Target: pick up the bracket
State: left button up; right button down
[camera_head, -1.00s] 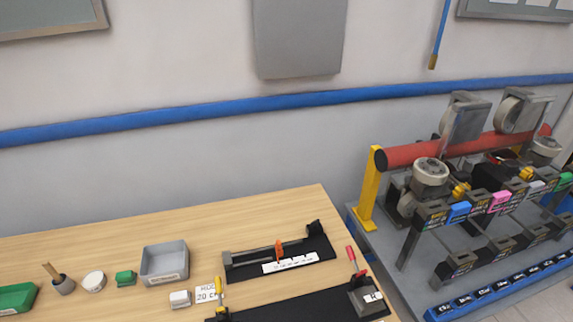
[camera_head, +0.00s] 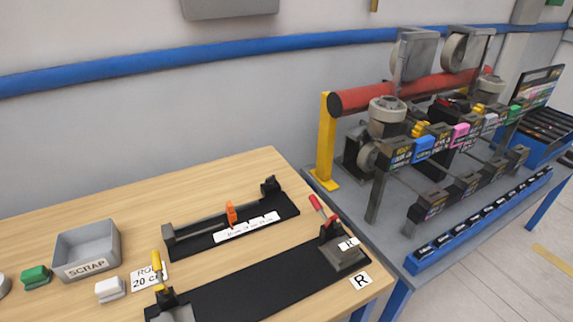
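No part is plainly marked as the bracket, and I cannot tell which thing it is. On the grey bench at the right, a red tube (camera_head: 400,93) lies on a yellow post (camera_head: 326,142). Grey angled plates with wheels (camera_head: 413,62) stand above the tube. Several dark labelled holders (camera_head: 398,156) stand in front of it, some with coloured blocks such as a blue one (camera_head: 424,148). Neither of my grippers is in view.
The wooden table (camera_head: 60,208) carries a grey SCRAP bin (camera_head: 87,268), a black fixture with an orange clip (camera_head: 231,214), and a long black fixture (camera_head: 250,285) with red and yellow levers. A blue strip (camera_head: 470,228) edges the grey bench.

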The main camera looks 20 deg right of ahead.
aim_at(342, 249)
jog(key=z, duration=1.2)
